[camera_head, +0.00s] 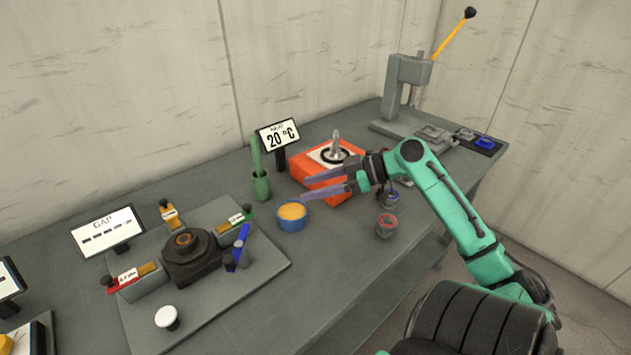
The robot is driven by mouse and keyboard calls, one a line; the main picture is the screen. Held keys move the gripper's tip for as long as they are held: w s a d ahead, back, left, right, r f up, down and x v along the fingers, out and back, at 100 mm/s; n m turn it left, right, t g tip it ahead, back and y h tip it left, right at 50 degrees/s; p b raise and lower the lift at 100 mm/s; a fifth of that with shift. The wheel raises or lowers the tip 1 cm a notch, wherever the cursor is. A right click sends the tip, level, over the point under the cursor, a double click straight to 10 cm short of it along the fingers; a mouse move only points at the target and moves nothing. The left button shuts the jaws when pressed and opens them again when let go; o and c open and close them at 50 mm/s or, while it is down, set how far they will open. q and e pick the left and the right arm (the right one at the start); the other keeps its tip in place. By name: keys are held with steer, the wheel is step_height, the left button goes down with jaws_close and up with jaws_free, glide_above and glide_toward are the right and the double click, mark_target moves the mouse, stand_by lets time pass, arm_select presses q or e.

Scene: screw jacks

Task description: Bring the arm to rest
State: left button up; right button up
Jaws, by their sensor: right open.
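My right arm (445,200) is green and comes in from the lower right, bent at the elbow above the bench's right part. My right gripper (325,185) points left and is open, with nothing between its two long fingers. It is in front of the orange heater (312,170) and hides part of it. The fingertips are near a blue bowl with yellow contents (292,215); I cannot tell the height between them. My left gripper is not in view.
A grey plate (265,268) holds a dark jack (190,256) and coloured gauges. A green holder (261,186) stands behind the bowl. Small cups (387,225) stand below my right wrist. A lever press (405,90) stands at the back right. The bench front centre is clear.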

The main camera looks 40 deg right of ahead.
steer(key=shift+s+d, duration=0.15)
steer(key=shift+r, duration=0.1)
stand_by(0.3)
